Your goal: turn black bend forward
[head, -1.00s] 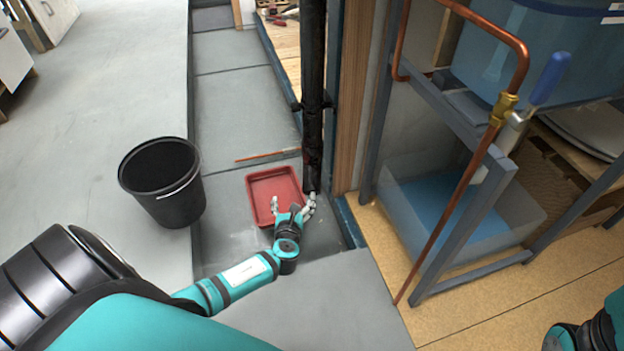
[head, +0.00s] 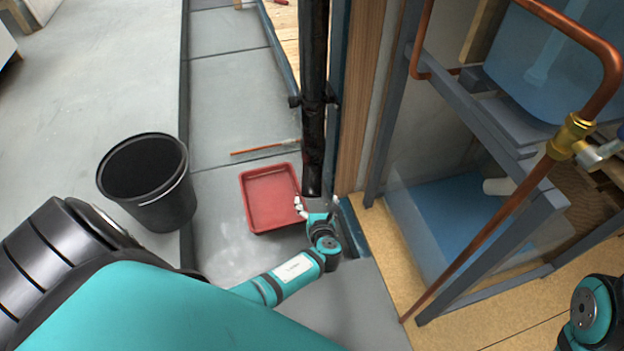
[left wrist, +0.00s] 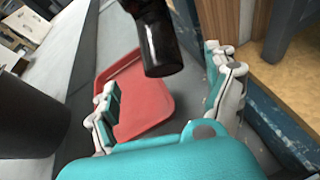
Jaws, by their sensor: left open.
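The black pipe (head: 313,110) runs down in front of the blue post in the head view. Its lower end, the black bend (head: 312,182), hangs over the right edge of the red tray. In the left wrist view the black bend (left wrist: 162,50) shows as a tube end between and beyond my fingers. My left gripper (head: 317,203) is open just below the pipe's end in the head view. In the left wrist view its fingers (left wrist: 168,98) are spread wide with nothing between the pads. My right arm shows at the lower right, but its gripper is out of view.
A red tray (head: 262,222) lies on the grey floor beneath the pipe. A black bucket (head: 165,205) stands to the left. A copper pipe (head: 480,235) and a grey rack (head: 465,290) with blue tubs stand to the right. A thin orange rod (head: 262,147) lies behind the tray.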

